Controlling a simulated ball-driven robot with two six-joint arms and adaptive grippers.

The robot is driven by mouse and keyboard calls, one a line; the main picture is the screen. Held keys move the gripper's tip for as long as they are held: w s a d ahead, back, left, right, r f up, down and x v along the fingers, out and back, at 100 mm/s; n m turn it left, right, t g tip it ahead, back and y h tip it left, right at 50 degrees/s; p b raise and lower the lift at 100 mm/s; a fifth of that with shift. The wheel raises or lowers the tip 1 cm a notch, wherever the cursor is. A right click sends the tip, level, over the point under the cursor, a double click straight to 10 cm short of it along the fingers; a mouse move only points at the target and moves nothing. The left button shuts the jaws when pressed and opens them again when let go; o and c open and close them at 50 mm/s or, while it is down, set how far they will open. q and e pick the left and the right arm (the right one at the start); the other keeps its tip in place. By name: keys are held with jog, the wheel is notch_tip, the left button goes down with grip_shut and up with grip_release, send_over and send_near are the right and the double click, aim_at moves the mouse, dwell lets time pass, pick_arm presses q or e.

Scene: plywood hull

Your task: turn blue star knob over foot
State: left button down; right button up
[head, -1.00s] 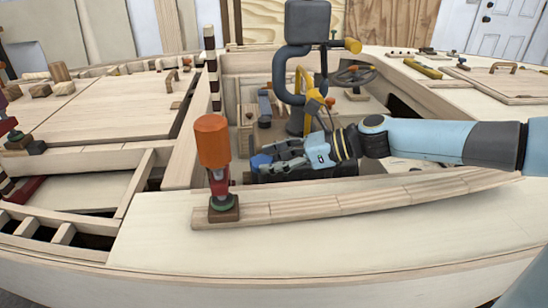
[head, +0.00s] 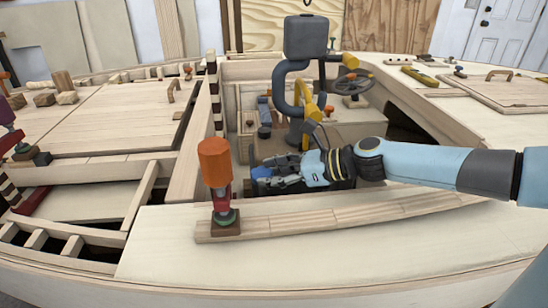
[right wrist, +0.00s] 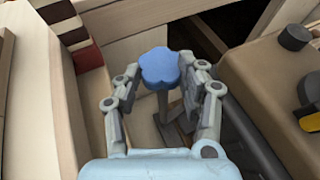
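In the head view the knob (head: 266,174) shows at the fingertips of my right gripper (head: 277,172), partly covered by the fingers. In the wrist view the two fingertips of my right gripper (right wrist: 165,72) lie on opposite sides of the knob and appear to touch its edges. My left gripper is not in view.
An orange-handled clamp (head: 215,163) with a green part at its base stands on the near plank (head: 335,218), left of my right gripper. Behind are a grey box on a bent blue-grey post (head: 306,38) and a steering wheel (head: 354,82).

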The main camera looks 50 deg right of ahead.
jog(key=shift+o, duration=0.7)
jog(key=shift+w+a, duration=0.1)
jog(key=shift+w, duration=0.1)
jog(key=shift+s, duration=0.15)
jog(key=shift+s+d+r, duration=0.1)
jog(key=shift+s+d, duration=0.15)
jog(key=v, duration=0.6)
jog(key=shift+s+r, duration=0.2)
jog(key=shift+s, duration=0.05)
